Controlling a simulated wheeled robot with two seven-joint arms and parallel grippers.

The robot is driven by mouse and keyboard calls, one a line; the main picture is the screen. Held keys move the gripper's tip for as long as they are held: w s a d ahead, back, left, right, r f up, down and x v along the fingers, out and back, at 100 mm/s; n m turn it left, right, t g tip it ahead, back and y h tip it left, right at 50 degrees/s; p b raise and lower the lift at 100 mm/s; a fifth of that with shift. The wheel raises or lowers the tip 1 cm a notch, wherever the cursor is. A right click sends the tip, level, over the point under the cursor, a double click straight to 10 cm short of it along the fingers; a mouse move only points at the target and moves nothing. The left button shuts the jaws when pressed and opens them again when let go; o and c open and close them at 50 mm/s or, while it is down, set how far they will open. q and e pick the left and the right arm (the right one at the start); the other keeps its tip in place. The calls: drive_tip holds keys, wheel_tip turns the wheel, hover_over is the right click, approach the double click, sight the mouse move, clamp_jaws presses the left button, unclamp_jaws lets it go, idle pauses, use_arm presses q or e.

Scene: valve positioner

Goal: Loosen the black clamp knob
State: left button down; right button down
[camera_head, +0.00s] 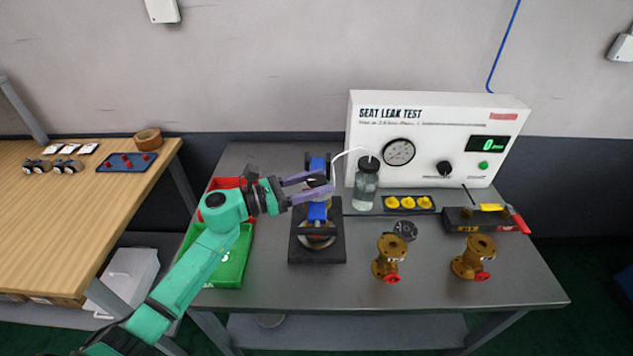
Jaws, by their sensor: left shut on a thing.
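The blue clamp fixture (318,210) stands on a black base plate (336,248) near the middle of the metal bench. A round metal part shows low on it. My left gripper (326,184) reaches in from the left with its purple fingers at the upper part of the fixture. It is shut on the clamp knob, which is mostly hidden between and behind the fingers. My right gripper is not in view.
A white seat leak test panel (430,112) and a clear bottle (366,188) stand behind and to the right. Two brass valves (389,258) (473,257) stand at the right. A green bin (232,262) sits under my left arm. The front right of the bench is clear.

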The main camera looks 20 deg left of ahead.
use_arm(q)
drive_tip(key=shift+t, duration=0.3)
drive_tip(key=shift+n+t+y, duration=0.7)
drive_tip(key=shift+n+y, duration=0.1)
drive_tip(key=shift+r+n+t+y+p, duration=0.1)
drive_tip(key=shift+n+t+y+p, duration=0.2)
drive_tip(key=shift+n+t+y, duration=0.4)
drive_tip(key=n+t+y+p, duration=0.1)
drive_tip(key=y, duration=0.1)
drive_tip(key=shift+n+y, duration=0.4)
drive_tip(key=shift+n+t+y+p, duration=0.6)
drive_tip(key=shift+y, duration=0.2)
drive_tip(key=shift+c, duration=1.4)
unclamp_jaws()
